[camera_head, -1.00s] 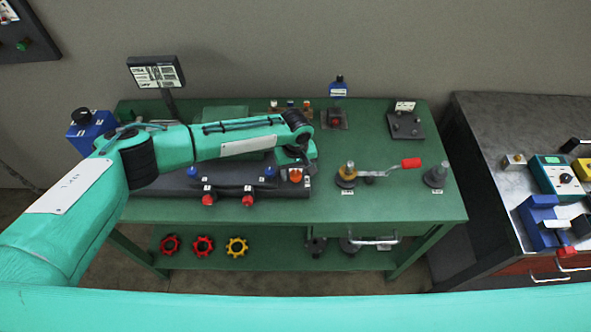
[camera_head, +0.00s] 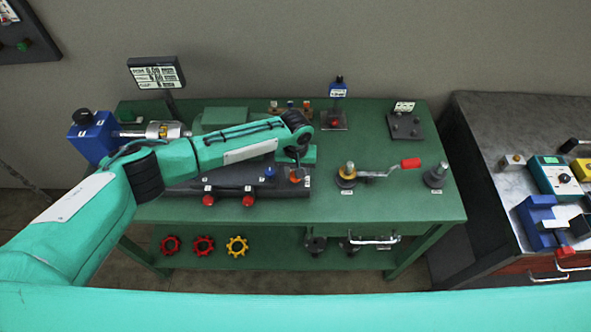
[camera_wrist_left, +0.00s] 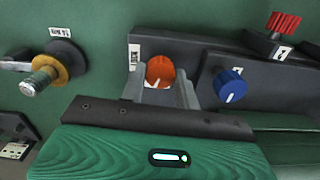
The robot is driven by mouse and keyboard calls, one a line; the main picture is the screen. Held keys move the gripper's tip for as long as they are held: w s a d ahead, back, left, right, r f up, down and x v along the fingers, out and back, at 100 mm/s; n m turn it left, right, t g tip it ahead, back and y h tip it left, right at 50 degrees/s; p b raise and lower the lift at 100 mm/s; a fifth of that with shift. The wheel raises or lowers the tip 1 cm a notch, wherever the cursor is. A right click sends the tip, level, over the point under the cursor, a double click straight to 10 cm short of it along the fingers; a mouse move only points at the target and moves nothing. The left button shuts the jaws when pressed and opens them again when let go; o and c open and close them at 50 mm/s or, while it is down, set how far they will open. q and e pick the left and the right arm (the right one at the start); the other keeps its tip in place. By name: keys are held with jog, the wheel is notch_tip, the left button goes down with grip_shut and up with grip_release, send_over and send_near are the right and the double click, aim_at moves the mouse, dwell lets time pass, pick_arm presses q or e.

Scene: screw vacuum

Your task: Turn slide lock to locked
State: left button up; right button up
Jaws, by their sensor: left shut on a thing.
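The orange knob (camera_head: 296,176), which looks like the slide lock, sits at the right end of the dark panel (camera_head: 225,193). In the left wrist view the same orange knob (camera_wrist_left: 160,70) has a white pointer mark aimed down and slightly left. My left gripper (camera_wrist_left: 160,90) is shut on the orange knob, with one grey finger on each side. In the head view the left gripper (camera_head: 295,166) is partly hidden by my own wrist. My right gripper is not in view.
A blue knob (camera_wrist_left: 229,85) is close beside the orange one. Red knobs (camera_head: 248,201) line the panel front. A post with a crank handle (camera_head: 380,172) stands to the right. The green table's (camera_head: 400,212) front right is clear.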

pick_arm(q)
jog(key=m, duration=0.3)
jog(key=shift+m, duration=0.4)
jog(key=m, duration=0.3)
jog(key=shift+m+p, duration=0.3)
jog(key=shift+p, duration=0.05)
jog(key=m, duration=0.3)
jog(key=shift+m, duration=1.8)
jog(key=o, duration=1)
jog(key=shift+c, duration=0.2)
